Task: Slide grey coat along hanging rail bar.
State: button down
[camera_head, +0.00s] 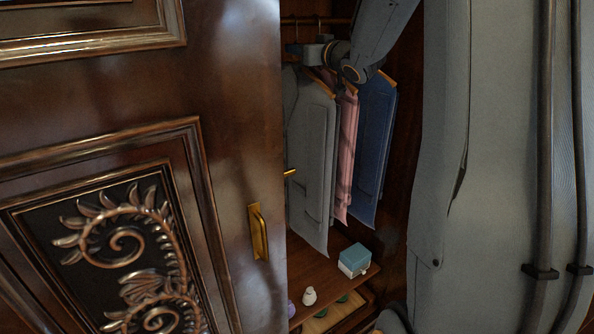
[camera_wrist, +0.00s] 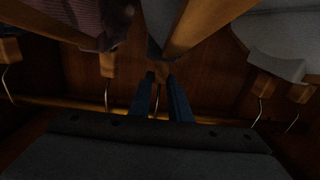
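The grey coat (camera_head: 311,150) hangs on a wooden hanger inside the armoire, left of a pink garment (camera_head: 347,150) and a blue garment (camera_head: 373,150). The rail bar (camera_head: 303,21) runs across the top, and it also shows in the wrist view (camera_wrist: 75,107). My gripper (camera_head: 309,52) is up at the hangers, just below the rail and above the coat. In the wrist view my gripper's two dark fingers (camera_wrist: 160,84) lie either side of a hanger's hook and neck (camera_wrist: 159,72). Grey cloth hangs from that hanger. Whether the fingers press on it is unclear.
The carved armoire door (camera_head: 235,130) with a brass handle (camera_head: 258,232) stands at the left. Below the garments a shelf (camera_head: 318,275) holds a blue-and-white box (camera_head: 354,261) and a small white item (camera_head: 309,296). Other hangers (camera_wrist: 107,65) flank my fingers closely.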

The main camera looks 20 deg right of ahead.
jog(key=shift+r, duration=0.15)
jog(key=shift+r+p, duration=0.25)
jog(key=shift+p, duration=0.1)
dwell(0.5)
jog(key=s+a+b, duration=0.1)
jog(key=a, duration=0.7)
jog(key=shift+s+a+b, duration=0.2)
jog(key=shift+s+b, duration=0.1)
jog(key=shift+b, duration=0.1)
dwell(0.5)
jog(key=shift+f, duration=0.25)
dwell(0.5)
